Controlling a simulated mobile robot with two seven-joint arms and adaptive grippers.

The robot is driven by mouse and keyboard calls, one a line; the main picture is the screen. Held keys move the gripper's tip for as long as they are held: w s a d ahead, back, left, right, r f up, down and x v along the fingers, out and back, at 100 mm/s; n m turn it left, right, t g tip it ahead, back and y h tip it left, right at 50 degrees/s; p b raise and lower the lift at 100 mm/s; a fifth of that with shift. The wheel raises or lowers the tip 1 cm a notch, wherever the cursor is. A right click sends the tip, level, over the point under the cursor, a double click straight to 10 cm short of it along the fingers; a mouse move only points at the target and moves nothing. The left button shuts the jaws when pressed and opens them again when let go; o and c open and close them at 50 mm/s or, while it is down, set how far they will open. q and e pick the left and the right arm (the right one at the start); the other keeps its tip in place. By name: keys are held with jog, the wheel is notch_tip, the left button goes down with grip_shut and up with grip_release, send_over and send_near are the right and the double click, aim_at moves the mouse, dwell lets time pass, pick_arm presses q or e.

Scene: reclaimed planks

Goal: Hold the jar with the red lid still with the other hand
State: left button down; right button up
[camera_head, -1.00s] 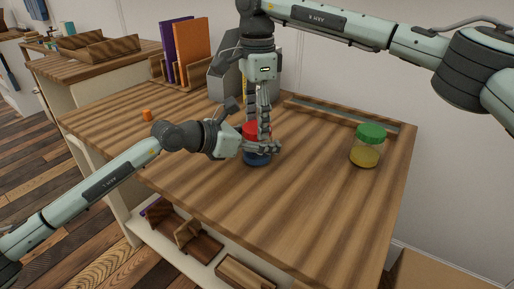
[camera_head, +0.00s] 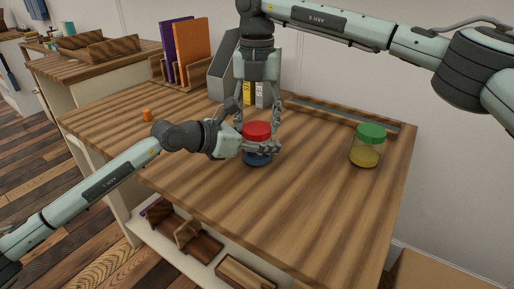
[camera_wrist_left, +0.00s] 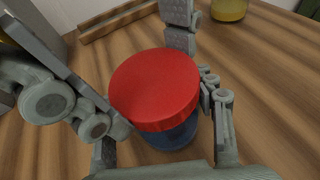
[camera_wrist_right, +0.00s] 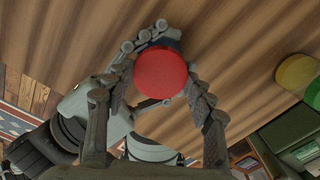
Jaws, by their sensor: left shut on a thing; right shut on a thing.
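The jar with the red lid stands upright on the wooden table; its blue lower body (camera_head: 257,159) shows below my left fingers. The red lid (camera_head: 256,130) sits on top and also shows in the left wrist view (camera_wrist_left: 155,85) and the right wrist view (camera_wrist_right: 160,72). My left gripper (camera_head: 260,147) comes in from the left and is shut around the jar's body, below the lid. My right gripper (camera_head: 259,123) points down from above, its fingers shut on opposite sides of the red lid. The fingers hide part of the jar.
A jar with a green lid (camera_head: 371,132) and yellow contents stands to the right. A small orange object (camera_head: 147,115) lies at the left. Purple and orange books (camera_head: 191,50) and a grey file holder (camera_head: 223,68) stand at the back. The table front is clear.

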jog(key=o, duration=1.3)
jog(key=shift+r, duration=0.1)
jog(key=shift+r, duration=2.2)
jog(key=shift+c, duration=0.3)
